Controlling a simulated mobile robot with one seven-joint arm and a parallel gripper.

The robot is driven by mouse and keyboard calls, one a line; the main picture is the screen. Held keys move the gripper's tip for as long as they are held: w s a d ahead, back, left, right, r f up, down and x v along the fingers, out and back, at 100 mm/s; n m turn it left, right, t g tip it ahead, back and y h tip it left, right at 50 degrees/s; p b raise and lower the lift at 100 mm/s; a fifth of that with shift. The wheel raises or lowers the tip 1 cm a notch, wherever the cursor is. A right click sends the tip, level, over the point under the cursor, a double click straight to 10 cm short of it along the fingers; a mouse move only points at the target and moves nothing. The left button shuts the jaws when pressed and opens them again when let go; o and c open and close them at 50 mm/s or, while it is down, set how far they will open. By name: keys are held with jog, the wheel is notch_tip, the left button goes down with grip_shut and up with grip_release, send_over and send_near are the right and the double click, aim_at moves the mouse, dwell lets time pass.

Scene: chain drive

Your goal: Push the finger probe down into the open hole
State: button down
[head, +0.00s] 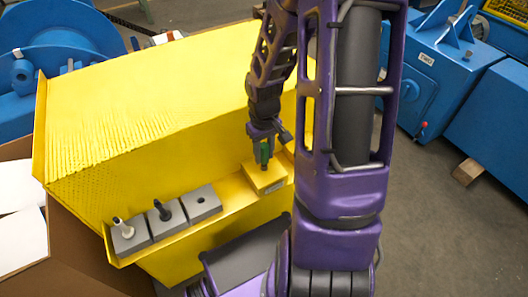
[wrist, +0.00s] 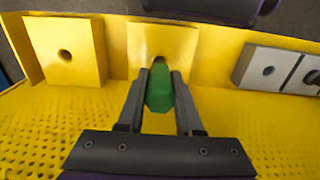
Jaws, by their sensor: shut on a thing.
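My gripper (head: 264,150) is shut on a green finger probe (head: 265,153) and holds it over a yellow block (head: 262,181) on the ledge. In the wrist view the gripper (wrist: 159,78) has a finger on each side of the green probe (wrist: 160,92). The probe's far end meets the hole in the middle yellow block (wrist: 175,38) and covers part of it. How deep the tip sits in the hole I cannot tell.
A second yellow block (wrist: 85,73) has an open hole; my arm mostly hides it in the head view. A yellow perforated guard (head: 150,100) rises behind.

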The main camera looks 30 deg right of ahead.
jog(key=shift+f+b, duration=0.9)
jog(key=shift+f, duration=0.35)
jog(key=c, duration=0.5)
grip_release()
notch_tip(320, 180, up, 18)
jog(key=p, duration=0.4)
jog(key=shift+f+p, duration=0.25)
jog(key=shift+p, duration=0.05)
